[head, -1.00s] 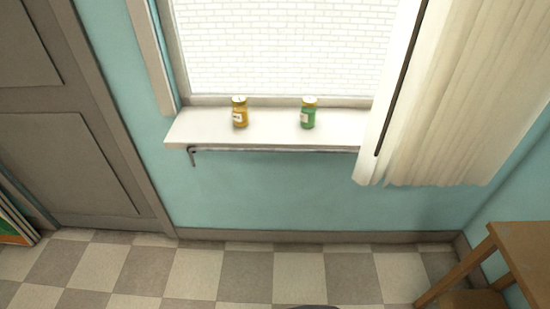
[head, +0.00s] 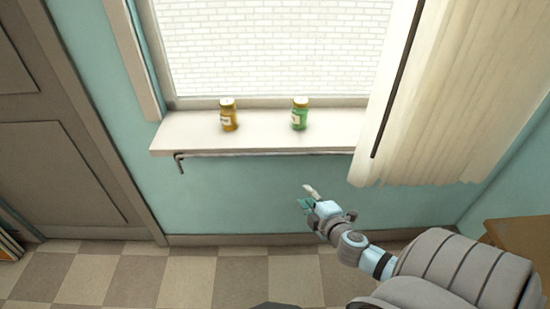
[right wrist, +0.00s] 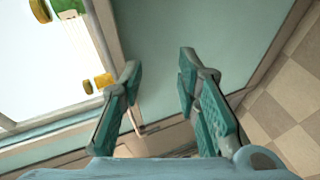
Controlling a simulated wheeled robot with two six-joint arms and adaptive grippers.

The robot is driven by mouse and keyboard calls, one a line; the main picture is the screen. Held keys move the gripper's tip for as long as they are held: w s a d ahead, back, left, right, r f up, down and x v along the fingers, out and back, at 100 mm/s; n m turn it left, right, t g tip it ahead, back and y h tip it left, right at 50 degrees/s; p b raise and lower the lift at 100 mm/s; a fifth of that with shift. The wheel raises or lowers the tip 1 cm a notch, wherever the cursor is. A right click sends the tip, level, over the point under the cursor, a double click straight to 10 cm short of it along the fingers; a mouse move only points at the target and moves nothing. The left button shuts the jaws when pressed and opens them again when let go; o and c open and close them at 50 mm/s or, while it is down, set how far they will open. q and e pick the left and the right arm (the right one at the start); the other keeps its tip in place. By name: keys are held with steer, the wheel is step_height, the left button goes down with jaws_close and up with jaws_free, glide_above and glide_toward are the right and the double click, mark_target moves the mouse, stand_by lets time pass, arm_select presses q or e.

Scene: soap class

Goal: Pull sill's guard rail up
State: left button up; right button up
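The sill's guard rail (head: 265,154) is a thin dark bar below the front edge of the white window sill (head: 178,137) in the head view. A bent bracket shows at its left end, and the curtain covers its right end. My right gripper (head: 306,196) is below and in front of the rail, apart from it. In the right wrist view, the right gripper (right wrist: 158,62) has its two teal fingers spread, with nothing between the tips. My left gripper is not in view.
An amber jar (head: 228,116) and a green jar (head: 299,115) stand on the sill. A pale curtain (head: 445,110) hangs at the right. A wooden table (head: 525,240) is at the lower right, a grey door (head: 60,160) at the left. The floor below the sill is clear.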

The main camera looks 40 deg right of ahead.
step_height(320, 180, up, 7)
steer(key=w+a+n+t, duration=0.2)
steer(key=p+x, duration=0.1)
steer(key=x, duration=1.2)
steer(key=shift+w+a+f+y, duration=0.25)
steer(key=shift+w+y, duration=0.05)
steer(key=shift+w, duration=0.1)
jaws_close()
